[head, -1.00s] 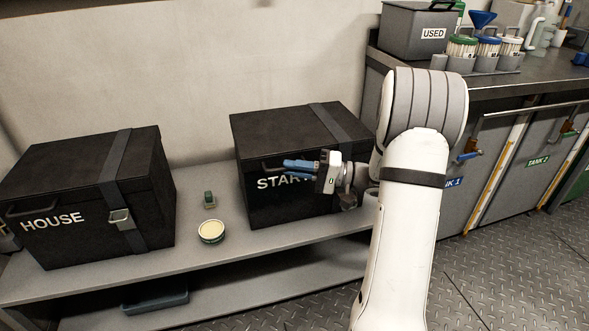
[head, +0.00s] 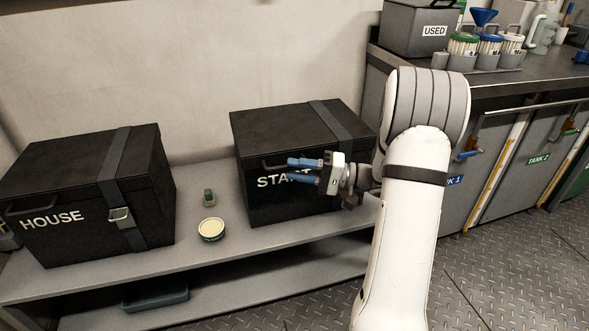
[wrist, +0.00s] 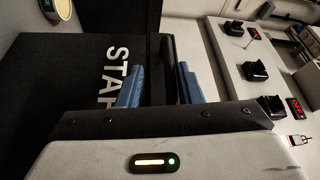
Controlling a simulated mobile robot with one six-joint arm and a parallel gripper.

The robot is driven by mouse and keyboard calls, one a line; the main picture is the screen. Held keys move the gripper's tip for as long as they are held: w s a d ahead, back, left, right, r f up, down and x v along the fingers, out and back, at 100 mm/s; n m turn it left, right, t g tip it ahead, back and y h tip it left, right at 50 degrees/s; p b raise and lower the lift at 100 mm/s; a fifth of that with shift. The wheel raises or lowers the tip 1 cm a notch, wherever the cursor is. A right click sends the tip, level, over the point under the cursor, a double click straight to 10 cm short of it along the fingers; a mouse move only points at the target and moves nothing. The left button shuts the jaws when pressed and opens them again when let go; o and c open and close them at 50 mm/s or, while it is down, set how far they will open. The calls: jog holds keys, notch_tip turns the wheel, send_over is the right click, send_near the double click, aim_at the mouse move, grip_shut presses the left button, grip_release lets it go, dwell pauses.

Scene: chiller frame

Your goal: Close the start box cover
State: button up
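The black START box (head: 262,198) stands on the grey shelf, and its white lettering also shows in the wrist view (wrist: 116,75). Its cover (head: 280,125) lies flat on top, looking shut, with a grey strap (head: 342,120) across it. A dark handle shows at the front left, near my fingertips. My gripper (head: 292,170) is in front of the box, its two blue fingers apart. In the wrist view my gripper (wrist: 160,80) has a dark bar showing between the fingers, with a gap on the right; contact cannot be told. My gripper and arm hide the box's front right and any latch there.
The black HOUSE box (head: 80,235) stands at left, its strap fastened by a latch (head: 121,217). A round tin (head: 211,231) and a small green item (head: 209,197) sit between the boxes. A counter with a USED bin (head: 415,38) is at right.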

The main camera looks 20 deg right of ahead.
jog(key=p+v, duration=0.2)
jog(key=v, duration=0.5)
dwell(0.3)
jog(key=s+a+r+n+g+h+p, duration=0.1)
jog(key=s+a+r+g+h+p, duration=0.15)
jog(key=s+a+r+p, duration=0.3)
jog(key=s+a+r+g+h+p, duration=0.2)
jog(key=a+r+g+p, duration=0.2)
jog(key=r+p, duration=0.35)
jog(key=s+a+r+n+g+h+p, duration=0.1)
jog(key=s+a+r+g+h+p, duration=0.2)
jog(key=s+a+r+p, duration=0.25)
jog(key=s+d+r+t+h+p, duration=0.1)
jog(key=s+r+t+h+p, duration=0.1)
jog(key=r+h+p, duration=0.3)
jog(key=s+d+r+n+t+h+p, duration=0.1)
jog(key=s+r+h+p, duration=0.3)
jog(key=r+p, duration=1)
notch_tip(320, 180, up, 3)
jog(key=shift+s+r+t+h, duration=0.1)
jog(key=shift+s+t+h, duration=0.25)
jog(key=shift+s+t, duration=0.25)
